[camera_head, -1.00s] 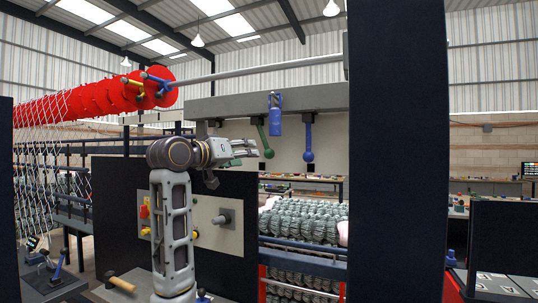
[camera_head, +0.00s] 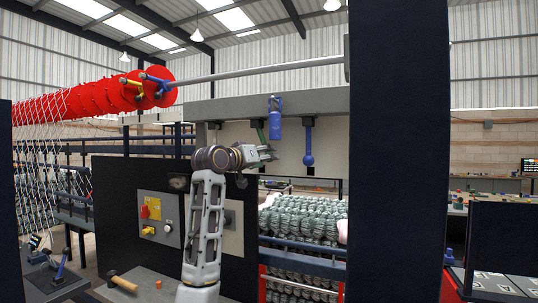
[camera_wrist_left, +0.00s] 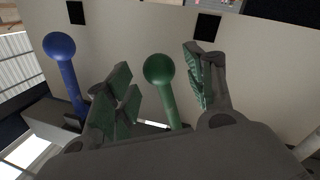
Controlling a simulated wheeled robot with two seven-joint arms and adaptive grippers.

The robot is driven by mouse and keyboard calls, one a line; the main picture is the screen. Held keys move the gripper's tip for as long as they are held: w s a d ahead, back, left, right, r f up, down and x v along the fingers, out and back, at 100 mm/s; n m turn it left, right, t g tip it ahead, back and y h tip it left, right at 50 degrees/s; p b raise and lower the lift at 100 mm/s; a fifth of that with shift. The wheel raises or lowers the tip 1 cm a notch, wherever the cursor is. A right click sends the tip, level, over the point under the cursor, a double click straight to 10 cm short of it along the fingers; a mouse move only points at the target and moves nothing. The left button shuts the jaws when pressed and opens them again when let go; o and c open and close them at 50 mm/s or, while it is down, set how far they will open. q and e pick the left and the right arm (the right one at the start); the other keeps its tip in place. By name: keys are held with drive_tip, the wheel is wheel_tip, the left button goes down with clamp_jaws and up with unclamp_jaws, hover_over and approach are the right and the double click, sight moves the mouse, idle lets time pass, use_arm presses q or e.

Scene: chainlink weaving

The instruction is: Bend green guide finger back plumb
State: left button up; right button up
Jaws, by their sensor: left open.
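The green guide finger (camera_head: 260,130) hangs from the grey beam (camera_head: 230,108) and slants to the right going down. Its ball end is hidden behind my left gripper (camera_head: 268,153) in the head view. In the left wrist view the green finger (camera_wrist_left: 169,105) and its round ball show between the two open jaws of my left gripper (camera_wrist_left: 160,78). Gaps show on both sides of the ball, and the jaws look clear of it. A blue guide finger (camera_head: 308,143) hangs straight down to the right, and it also shows in the left wrist view (camera_wrist_left: 67,75). My right gripper is out of view.
A blue fitting (camera_head: 275,126) hangs on the beam close beside the green finger. A dark post (camera_head: 397,150) stands at the right. A panel with a red switch (camera_head: 151,212) is at left. Rolled grey mesh (camera_head: 300,218) lies below.

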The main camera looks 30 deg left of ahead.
use_arm(q)
drive_tip(key=shift+w+d+p, duration=0.15)
drive_tip(key=shift+w+p, duration=0.05)
drive_tip(key=shift+w, duration=0.55)
drive_tip(key=shift+w+d+p, duration=0.1)
drive_tip(key=shift+w+p, duration=0.05)
drive_tip(key=shift+w, duration=0.55)
clamp_jaws()
